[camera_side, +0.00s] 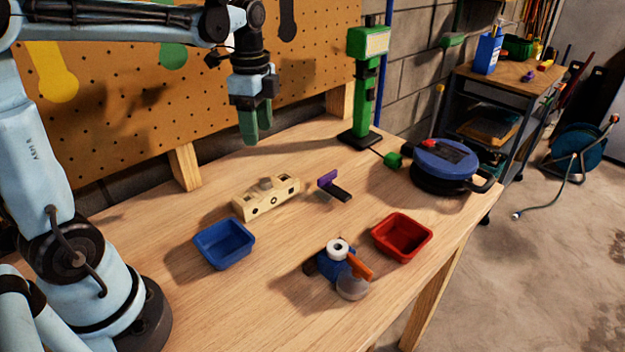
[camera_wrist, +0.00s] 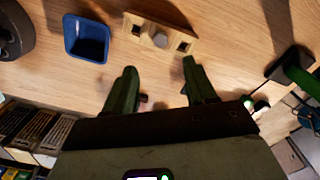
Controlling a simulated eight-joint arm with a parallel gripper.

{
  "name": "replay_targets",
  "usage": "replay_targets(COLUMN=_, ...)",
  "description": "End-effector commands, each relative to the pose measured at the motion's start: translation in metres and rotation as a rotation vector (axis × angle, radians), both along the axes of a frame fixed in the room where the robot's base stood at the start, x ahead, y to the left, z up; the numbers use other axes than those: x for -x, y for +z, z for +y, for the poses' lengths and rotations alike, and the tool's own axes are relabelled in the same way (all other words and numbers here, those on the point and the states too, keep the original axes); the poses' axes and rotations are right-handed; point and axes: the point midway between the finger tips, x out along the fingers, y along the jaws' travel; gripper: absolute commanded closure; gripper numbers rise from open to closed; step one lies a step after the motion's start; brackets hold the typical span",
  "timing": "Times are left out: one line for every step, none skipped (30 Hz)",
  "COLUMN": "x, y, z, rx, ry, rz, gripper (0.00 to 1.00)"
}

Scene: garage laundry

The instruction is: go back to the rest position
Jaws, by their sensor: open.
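My gripper (camera_side: 250,125) hangs above the back of the workbench, near the pegboard, with its green fingers pointing down. In the wrist view my gripper (camera_wrist: 160,90) has its two fingers spread apart with nothing between them. Below and in front of it on the bench (camera_side: 130,235) is a wooden block (camera_side: 266,198) with holes and a grey knob on top. The block (camera_wrist: 160,32) also shows beyond the fingertips in the wrist view. It is apart from the fingers. In the side view the two fingers overlap.
A blue bin (camera_side: 224,243), a red bin (camera_side: 403,236), a purple-and-black tool (camera_side: 333,186) and a blue item with a white ring (camera_side: 336,262) are on the bench. A green post (camera_side: 366,90) stands at the back. A blue round-lidded device (camera_side: 444,163) is at the right.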

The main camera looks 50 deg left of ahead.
Motion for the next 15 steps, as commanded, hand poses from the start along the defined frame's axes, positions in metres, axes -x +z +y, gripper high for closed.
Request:
replay_targets(x=0.0, y=0.0, z=0.0, rx=0.0, ry=0.0, rz=0.0, gripper=0.44)
replay_targets(x=0.0, y=0.0, z=0.0, rx=0.0, ry=0.0, rz=0.0, gripper=0.44)
replay_targets(x=0.0, y=0.0, z=0.0, rx=0.0, ry=0.003, rz=-0.002, gripper=0.44)
replay_targets(x=0.001, y=0.0, z=-0.001, rx=-0.002, ry=0.007, rz=-0.005, gripper=0.44)
replay_targets(x=0.001, y=0.0, z=-0.002, rx=-0.003, ry=0.016, rz=-0.011, gripper=0.44)
replay_targets(x=0.003, y=0.001, z=-0.005, rx=-0.004, ry=0.035, rz=-0.022, gripper=0.44)
replay_targets(x=0.005, y=0.001, z=-0.008, rx=-0.007, ry=0.056, rz=-0.034, gripper=0.44)
replay_targets(x=0.006, y=0.001, z=-0.011, rx=-0.01, ry=0.082, rz=-0.051, gripper=0.44)
replay_targets(x=0.01, y=0.001, z=-0.015, rx=-0.013, ry=0.124, rz=-0.076, gripper=0.44)
replay_targets(x=0.012, y=0.001, z=-0.02, rx=-0.013, ry=0.161, rz=-0.099, gripper=0.44)
replay_targets(x=0.015, y=0.001, z=-0.024, rx=-0.013, ry=0.202, rz=-0.124, gripper=0.44)
replay_targets(x=0.02, y=0.001, z=-0.03, rx=-0.009, ry=0.261, rz=-0.16, gripper=0.44)
replay_targets(x=0.023, y=0.0, z=-0.035, rx=-0.004, ry=0.306, rz=-0.188, gripper=0.44)
replay_targets(x=0.026, y=-0.001, z=-0.04, rx=0.003, ry=0.352, rz=-0.217, gripper=0.44)
replay_targets(x=0.031, y=-0.002, z=-0.045, rx=0.015, ry=0.413, rz=-0.254, gripper=0.44)
